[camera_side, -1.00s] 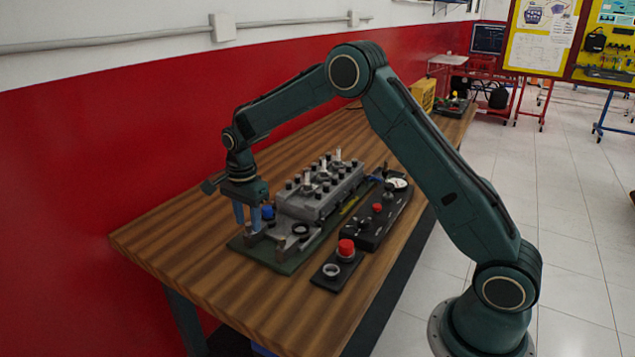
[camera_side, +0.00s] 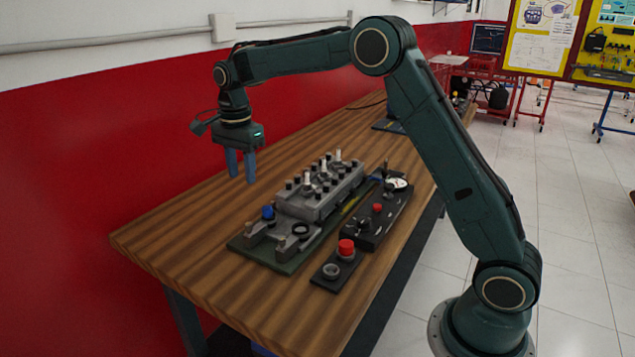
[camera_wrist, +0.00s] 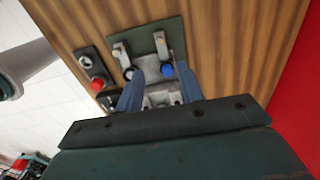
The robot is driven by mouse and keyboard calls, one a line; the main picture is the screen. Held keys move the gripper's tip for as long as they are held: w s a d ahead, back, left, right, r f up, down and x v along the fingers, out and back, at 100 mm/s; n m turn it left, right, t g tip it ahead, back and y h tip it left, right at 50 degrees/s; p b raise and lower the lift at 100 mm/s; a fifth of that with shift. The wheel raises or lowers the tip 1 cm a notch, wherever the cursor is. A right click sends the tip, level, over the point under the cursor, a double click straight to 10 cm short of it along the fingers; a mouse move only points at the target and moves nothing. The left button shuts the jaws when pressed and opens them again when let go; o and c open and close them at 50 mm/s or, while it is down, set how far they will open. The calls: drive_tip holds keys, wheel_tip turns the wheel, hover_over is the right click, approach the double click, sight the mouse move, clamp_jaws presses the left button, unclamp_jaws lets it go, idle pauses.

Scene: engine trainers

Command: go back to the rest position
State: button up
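My gripper (camera_side: 240,166) hangs above the wooden table, fingers pointing down, over the back left of the engine trainer (camera_side: 318,190). Its two blue fingers stand apart with nothing between them. In the wrist view the gripper (camera_wrist: 160,88) is also spread and empty, with part of the grey engine trainer (camera_wrist: 152,68) showing beyond and between the fingers. A blue knob or cap (camera_side: 268,212) sits on the trainer's front left part; it also shows in the wrist view (camera_wrist: 167,70).
A black panel (camera_side: 372,226) with a dial and red button lies right of the trainer. A small box with a red button (camera_side: 346,248) sits in front. The table (camera_side: 190,240) is bare at the left. A red wall (camera_side: 110,150) stands behind.

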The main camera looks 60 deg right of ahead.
drive_tip(key=shift+r, duration=0.25)
drive_tip(key=s+a+r+n+t, duration=0.1)
drive_tip(key=s+r+n, duration=0.4)
drive_tip(key=s, duration=0.4)
drive_tip(key=s+a+r+n+t, duration=0.15)
drive_tip(key=s+r+n, duration=0.3)
drive_tip(key=s, duration=0.45)
drive_tip(key=s+f+n+t, duration=0.3)
drive_tip(key=s+n, duration=0.5)
drive_tip(key=s, duration=0.9)
drive_tip(key=shift+s+a+f+n, duration=0.25)
drive_tip(key=shift+s+n, duration=0.05)
drive_tip(key=shift+n, duration=0.05)
